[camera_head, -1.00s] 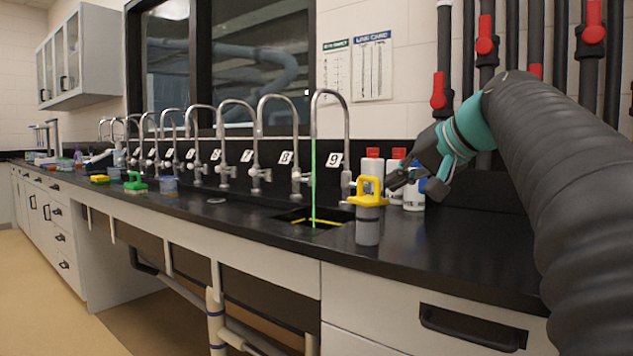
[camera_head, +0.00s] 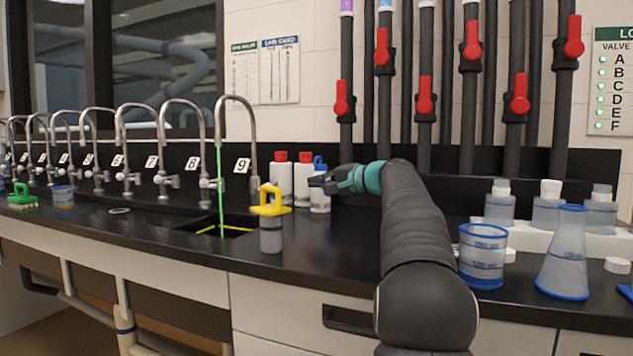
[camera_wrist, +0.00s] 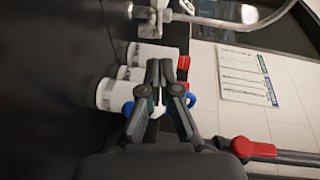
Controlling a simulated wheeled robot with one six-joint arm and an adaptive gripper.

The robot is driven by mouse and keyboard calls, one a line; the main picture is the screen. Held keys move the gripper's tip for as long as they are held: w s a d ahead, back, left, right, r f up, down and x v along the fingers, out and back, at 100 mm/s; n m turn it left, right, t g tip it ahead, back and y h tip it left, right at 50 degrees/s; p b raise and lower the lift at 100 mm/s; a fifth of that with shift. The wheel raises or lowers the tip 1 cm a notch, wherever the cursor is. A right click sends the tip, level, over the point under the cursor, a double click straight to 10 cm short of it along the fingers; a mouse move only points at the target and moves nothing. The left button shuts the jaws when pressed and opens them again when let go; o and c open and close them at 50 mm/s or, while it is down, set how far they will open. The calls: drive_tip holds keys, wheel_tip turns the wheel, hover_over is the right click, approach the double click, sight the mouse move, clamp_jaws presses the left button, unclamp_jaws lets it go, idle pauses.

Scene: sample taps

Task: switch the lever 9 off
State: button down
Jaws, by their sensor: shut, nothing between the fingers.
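Tap 9 (camera_head: 251,130) is a tall chrome gooseneck on the black bench, with the number 9 label (camera_head: 242,165) beside its riser. A green stream (camera_head: 220,190) runs from its spout into the sink (camera_head: 193,226). Its lever is hard to make out near the riser's base, partly behind a yellow-handled container (camera_head: 271,202). My gripper (camera_head: 316,180) is shut and empty, to the right of the tap and apart from it, in front of the bottles. In the wrist view, my gripper (camera_wrist: 159,72) points toward a chrome tap body (camera_wrist: 158,12) at the top edge.
White bottles with red caps (camera_head: 281,178) and a blue-capped bottle (camera_head: 320,195) stand beside my gripper. A beaker (camera_head: 482,256) and a flask (camera_head: 562,255) stand at the right. Pipes with red valve handles (camera_head: 425,97) line the wall. The front bench strip is partly clear.

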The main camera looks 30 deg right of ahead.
drive_tip(key=x, duration=0.2)
drive_tip(key=a+x, duration=0.1)
drive_tip(key=x, duration=0.5)
drive_tip(key=shift+s+a+f+p, duration=0.1)
drive_tip(key=shift+s+a+p, duration=0.15)
drive_tip(key=shift+a+p, duration=0.15)
drive_tip(key=shift+w+a+f, duration=0.2)
drive_tip(key=shift+w+a, duration=0.1)
drive_tip(key=shift+a, duration=0.35)
drive_tip(key=shift+d, duration=0.1)
